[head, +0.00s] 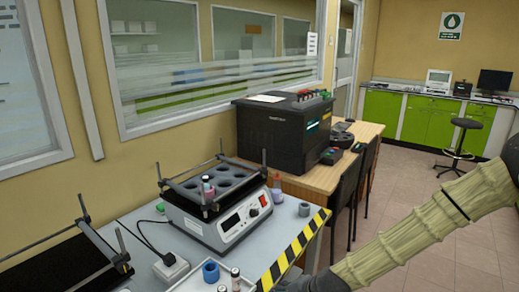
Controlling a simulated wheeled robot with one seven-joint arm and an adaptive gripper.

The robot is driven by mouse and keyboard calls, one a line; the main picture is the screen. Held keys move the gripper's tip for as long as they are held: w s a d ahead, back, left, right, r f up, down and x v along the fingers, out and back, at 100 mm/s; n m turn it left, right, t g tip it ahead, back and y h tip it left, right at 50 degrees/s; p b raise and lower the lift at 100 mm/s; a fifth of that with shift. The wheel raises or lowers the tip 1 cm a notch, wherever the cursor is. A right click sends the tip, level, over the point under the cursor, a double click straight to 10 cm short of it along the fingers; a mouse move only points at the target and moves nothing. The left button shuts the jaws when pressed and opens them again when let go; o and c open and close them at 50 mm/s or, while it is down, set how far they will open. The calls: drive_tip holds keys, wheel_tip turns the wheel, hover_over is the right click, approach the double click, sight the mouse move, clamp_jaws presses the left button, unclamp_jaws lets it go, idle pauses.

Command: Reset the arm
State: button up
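My arm, in a beige ribbed sleeve, reaches in from the right edge and slopes down to the bottom of the head view. Its dark lower part meets the bottom edge of the picture in front of the near table. My gripper does not show, so I cannot see its fingers or whether anything is in them.
A shaker (232,222) with a holed tray stands on the grey table (135,218), holding a small vial. A blue ring (211,272) and small bottles (235,278) are near the striped edge (292,252). A black analyser (268,141) stands behind.

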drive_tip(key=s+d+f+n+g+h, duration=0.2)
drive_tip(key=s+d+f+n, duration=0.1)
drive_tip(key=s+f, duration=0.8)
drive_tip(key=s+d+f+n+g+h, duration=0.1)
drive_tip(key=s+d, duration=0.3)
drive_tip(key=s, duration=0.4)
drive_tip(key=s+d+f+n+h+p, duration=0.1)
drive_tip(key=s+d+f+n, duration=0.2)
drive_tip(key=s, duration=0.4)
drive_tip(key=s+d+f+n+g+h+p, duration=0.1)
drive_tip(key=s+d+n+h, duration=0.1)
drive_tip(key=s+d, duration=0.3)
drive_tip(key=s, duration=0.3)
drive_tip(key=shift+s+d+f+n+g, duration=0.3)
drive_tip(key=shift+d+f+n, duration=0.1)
